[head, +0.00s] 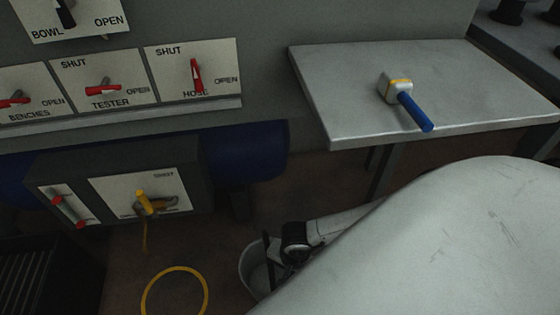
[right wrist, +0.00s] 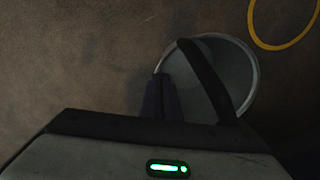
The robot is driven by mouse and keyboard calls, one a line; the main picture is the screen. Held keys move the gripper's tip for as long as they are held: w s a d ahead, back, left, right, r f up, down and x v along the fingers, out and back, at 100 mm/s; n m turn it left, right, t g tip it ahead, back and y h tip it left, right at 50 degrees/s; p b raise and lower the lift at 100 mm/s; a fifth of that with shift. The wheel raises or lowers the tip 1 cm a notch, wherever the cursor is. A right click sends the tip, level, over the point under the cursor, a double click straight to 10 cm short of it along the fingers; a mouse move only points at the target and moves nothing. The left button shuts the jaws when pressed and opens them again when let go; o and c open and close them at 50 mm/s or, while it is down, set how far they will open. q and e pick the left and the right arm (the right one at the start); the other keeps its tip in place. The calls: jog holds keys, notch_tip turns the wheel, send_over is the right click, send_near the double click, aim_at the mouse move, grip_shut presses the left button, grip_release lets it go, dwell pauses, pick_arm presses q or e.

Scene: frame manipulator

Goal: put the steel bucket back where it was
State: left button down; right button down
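The steel bucket (head: 249,268) is low in the head view, partly hidden by my right arm and a large pale rounded surface. In the right wrist view I look down into the bucket (right wrist: 238,73), with its dark strap-like handle (right wrist: 207,77) arching across the mouth. My right gripper (head: 287,258) is at the bucket's right side in the head view. In the right wrist view its dark fingers (right wrist: 162,82) are close together with their tips at the rim, apparently closed on it. Whether the bucket touches the floor is unclear. My left gripper is out of view.
A yellow ring (head: 147,298) lies on the brown floor beside the bucket. A panel with red-handled switches (head: 197,76) and a lower box with a yellow valve handle (head: 148,204) stand behind. A blue-handled mallet (head: 414,110) lies on a grey table (head: 345,105).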

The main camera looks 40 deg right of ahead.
notch_tip(320, 180, down, 7)
jog(key=b, duration=0.3)
jog(key=shift+w, duration=0.1)
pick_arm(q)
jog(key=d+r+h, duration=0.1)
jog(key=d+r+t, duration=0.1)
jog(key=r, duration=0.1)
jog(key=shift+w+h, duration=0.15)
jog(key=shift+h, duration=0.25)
pick_arm(e)
jog(key=c, duration=2)
grip_release()
jog(key=shift+f, duration=0.1)
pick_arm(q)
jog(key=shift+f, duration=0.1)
